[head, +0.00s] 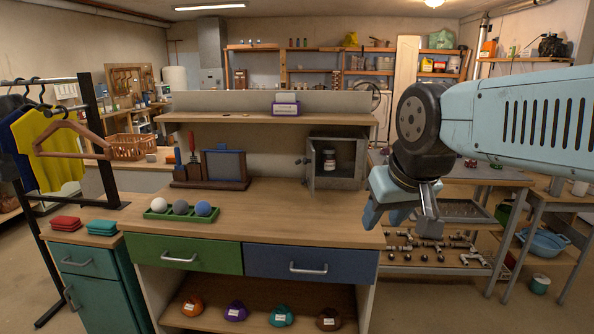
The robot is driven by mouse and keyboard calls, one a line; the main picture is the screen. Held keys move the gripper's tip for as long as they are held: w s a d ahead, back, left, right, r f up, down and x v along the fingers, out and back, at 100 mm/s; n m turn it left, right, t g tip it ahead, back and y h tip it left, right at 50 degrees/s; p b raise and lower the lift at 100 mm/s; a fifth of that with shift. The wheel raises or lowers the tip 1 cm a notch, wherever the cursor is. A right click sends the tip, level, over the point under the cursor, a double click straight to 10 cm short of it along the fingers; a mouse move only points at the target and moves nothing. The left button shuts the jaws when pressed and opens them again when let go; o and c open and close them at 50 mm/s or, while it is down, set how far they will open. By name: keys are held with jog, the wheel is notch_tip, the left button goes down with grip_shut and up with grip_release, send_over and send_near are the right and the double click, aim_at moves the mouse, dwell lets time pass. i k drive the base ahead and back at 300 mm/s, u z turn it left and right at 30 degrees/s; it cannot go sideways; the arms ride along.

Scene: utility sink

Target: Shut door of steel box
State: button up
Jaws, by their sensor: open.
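The grey steel box (349,183) stands on the workbench's right part, under the shelf. Its door (310,168) is open, swung out at the left side and seen nearly edge-on, with a small knob on its left. A jar with a pale label (329,160) stands inside the box. My gripper (401,222) is in front of and to the right of the box, pointing down, open and empty. It is apart from the door.
A wooden holder with a blue panel (223,166) stands left of the box. A green tray with balls (158,216) lies at the bench's left. A purple-labelled box (286,105) sits on the shelf above. The bench top before the box is clear.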

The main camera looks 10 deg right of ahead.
aim_at(309, 161)
jog(key=i, duration=0.9)
jog(key=z, duration=0.05)
